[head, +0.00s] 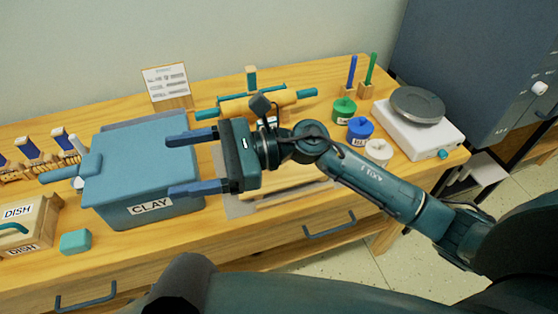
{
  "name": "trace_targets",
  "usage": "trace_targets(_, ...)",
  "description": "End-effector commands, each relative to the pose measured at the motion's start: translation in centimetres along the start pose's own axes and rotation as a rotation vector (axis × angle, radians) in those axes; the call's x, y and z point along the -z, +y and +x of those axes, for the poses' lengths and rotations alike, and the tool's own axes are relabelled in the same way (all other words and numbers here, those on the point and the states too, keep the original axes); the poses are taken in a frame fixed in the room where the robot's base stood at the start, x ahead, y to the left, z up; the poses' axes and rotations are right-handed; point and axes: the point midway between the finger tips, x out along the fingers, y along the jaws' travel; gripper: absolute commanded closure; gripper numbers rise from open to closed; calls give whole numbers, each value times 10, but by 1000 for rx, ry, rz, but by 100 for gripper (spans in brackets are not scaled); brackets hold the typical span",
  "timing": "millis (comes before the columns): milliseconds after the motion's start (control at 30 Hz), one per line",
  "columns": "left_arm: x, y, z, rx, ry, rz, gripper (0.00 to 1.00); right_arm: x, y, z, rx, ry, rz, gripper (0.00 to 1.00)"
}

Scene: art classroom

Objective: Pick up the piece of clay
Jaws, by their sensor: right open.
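A blue-grey box (140,170) labelled CLAY stands on the wooden table, its top looking closed. Any clay inside it is hidden. A small teal block (75,242) lies on the table in front of the box's left corner; I cannot tell whether it is the piece of clay. My right gripper (172,165) is open and empty, reaching in from the right. Its two fingers overlap the right part of the box in the picture; I cannot tell whether they touch it. My left gripper is not in view.
A box labelled DISH (22,215) stands at the left. Rolling pins (258,102) and a small sign (167,84) are behind. Coloured pots (345,109) and a white scale (415,128) stand at the right. The table's front edge is mostly bare.

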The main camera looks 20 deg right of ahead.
Motion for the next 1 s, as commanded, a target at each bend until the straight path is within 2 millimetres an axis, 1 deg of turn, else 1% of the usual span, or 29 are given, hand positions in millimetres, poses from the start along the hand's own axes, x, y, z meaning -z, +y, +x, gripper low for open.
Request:
trace_targets(33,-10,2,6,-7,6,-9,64,19,3,-4,-94,123,-225,27)
trace_targets(67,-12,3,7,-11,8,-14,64,29,4,-7,-155,198,-358,27)
trace_targets(100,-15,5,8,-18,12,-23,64,43,3,-16,-240,300,-529,27)
trace_targets(133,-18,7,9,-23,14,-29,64,53,0,-24,-306,376,-653,27)
trace_targets(167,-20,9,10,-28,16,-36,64,63,-5,-34,-374,456,-770,27)
trace_targets(200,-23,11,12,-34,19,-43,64,75,-14,-50,-467,562,-916,27)
trace_targets(267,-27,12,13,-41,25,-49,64,87,-32,-79,-610,721,-1108,27)
trace_targets(300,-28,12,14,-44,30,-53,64,91,-44,-99,-702,823,-1212,27)
trace_targets(367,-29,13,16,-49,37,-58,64,93,-63,-129,-835,965,-1332,27)
trace_targets(400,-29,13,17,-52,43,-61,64,90,-74,-147,-915,1049,-1388,27)
trace_targets(500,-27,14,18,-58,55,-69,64,80,-95,-184,-1071,1212,-1470,27)
trace_targets(600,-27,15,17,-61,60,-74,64,71,-106,-204,-1163,1302,-1498,27)
trace_targets(667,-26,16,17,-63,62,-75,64,71,-109,-210,-1190,1324,-1501,27)
trace_targets(767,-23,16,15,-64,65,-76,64,82,-112,-211,-1202,1329,-1502,27)
trace_targets(1000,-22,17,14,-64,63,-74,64,126,-123,-209,-1199,1326,-1501,27)
